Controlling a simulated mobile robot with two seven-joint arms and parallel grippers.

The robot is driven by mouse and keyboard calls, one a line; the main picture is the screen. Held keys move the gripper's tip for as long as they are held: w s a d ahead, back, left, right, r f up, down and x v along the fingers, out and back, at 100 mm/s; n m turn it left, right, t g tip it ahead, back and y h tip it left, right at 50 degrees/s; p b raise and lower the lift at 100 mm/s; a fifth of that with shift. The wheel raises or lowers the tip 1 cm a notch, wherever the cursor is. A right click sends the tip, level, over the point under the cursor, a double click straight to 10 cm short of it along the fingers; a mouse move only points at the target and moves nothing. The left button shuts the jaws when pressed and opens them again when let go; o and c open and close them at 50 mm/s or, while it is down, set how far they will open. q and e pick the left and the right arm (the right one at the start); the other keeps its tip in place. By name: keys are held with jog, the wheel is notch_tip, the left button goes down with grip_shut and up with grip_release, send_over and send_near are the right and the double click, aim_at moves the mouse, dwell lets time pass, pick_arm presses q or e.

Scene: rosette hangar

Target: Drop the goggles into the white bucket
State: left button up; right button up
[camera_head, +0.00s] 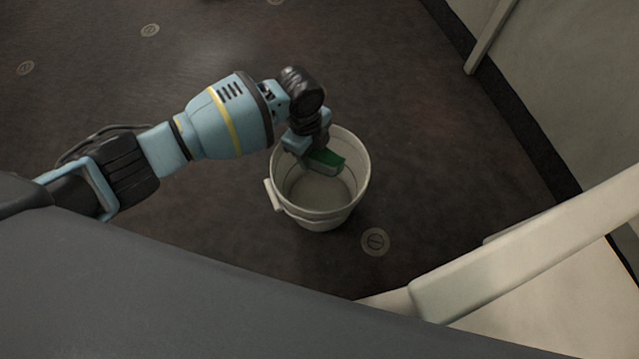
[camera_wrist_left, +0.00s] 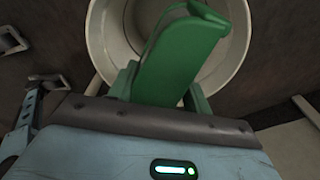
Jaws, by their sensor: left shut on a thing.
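The white bucket (camera_head: 319,217) stands upright on the dark floor, and its inside shows no other object in the head view. My left gripper (camera_head: 318,152) is over the bucket's opening, shut on the green goggles (camera_head: 327,160). In the left wrist view the goggles (camera_wrist_left: 180,58) stick out from between the fingers of the left gripper (camera_wrist_left: 160,88), with the bucket's rim (camera_wrist_left: 97,40) around and below them. I cannot tell exactly how far they are above or below the rim. My right gripper is not in view.
A pale beam-like structure (camera_head: 530,248) stands at the lower right. A light wall (camera_head: 580,80) with a dark base strip runs along the right. Round floor markers (camera_head: 375,241) lie flat. The floor left of and behind the bucket is clear.

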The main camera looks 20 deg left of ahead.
pick_arm(q)
notch_tip(320, 180, down, 6)
jog(key=b, duration=0.4)
jog(key=shift+r+b, duration=0.1)
jog(key=shift+b, duration=0.2)
jog(key=o, duration=1)
jog(key=shift+o, duration=0.2)
jog(key=r+p, duration=0.1)
jog(key=r, duration=0.1)
jog(key=r+p, duration=0.1)
jog(key=r, duration=0.2)
jog(key=a+r+p, duration=0.1)
jog(key=r+p, duration=0.1)
jog(key=r, duration=0.1)
jog(key=shift+w, duration=0.2)
jog(key=shift+s+f, duration=0.1)
jog(key=shift+f, duration=0.05)
